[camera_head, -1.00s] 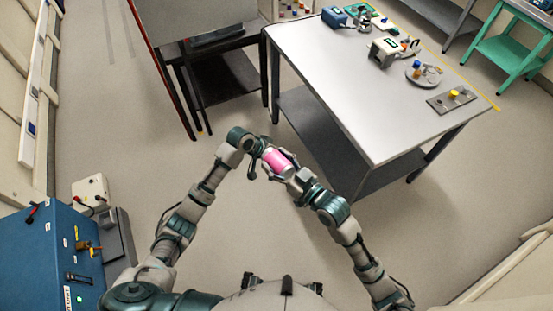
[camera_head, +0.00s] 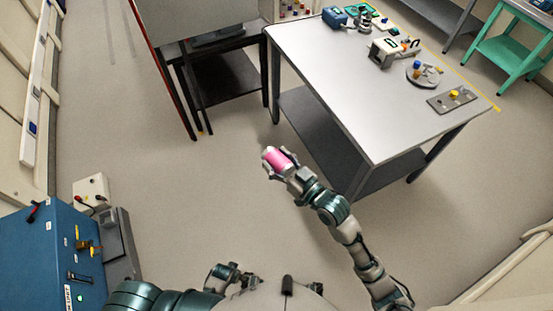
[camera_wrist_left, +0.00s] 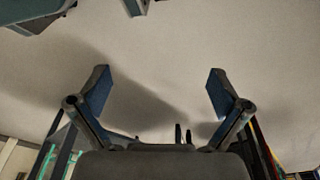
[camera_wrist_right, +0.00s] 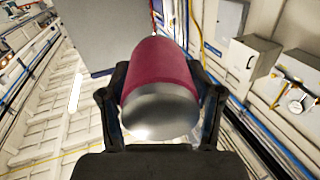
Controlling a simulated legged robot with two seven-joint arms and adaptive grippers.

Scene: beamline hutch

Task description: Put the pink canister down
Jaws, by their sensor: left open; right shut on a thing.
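The pink canister (camera_head: 278,159) has a pale metal end and is held in the air in front of the table. My right gripper (camera_head: 283,164) is shut on it. In the right wrist view the canister (camera_wrist_right: 160,85) sits between the two fingers, its silver end toward the camera. The grey-topped table (camera_head: 350,100) stands just beyond and to the right of the canister. My left gripper (camera_wrist_left: 160,95) is open and empty in the left wrist view, with bare floor between its fingers. In the head view my left arm is folded low near my body.
Several instruments stand at the table's far and right side, among them a white device (camera_head: 392,50), a round dish (camera_head: 424,74) and a flat grey plate (camera_head: 452,99). The near left of the tabletop is clear. A blue cabinet (camera_head: 45,250) stands at lower left.

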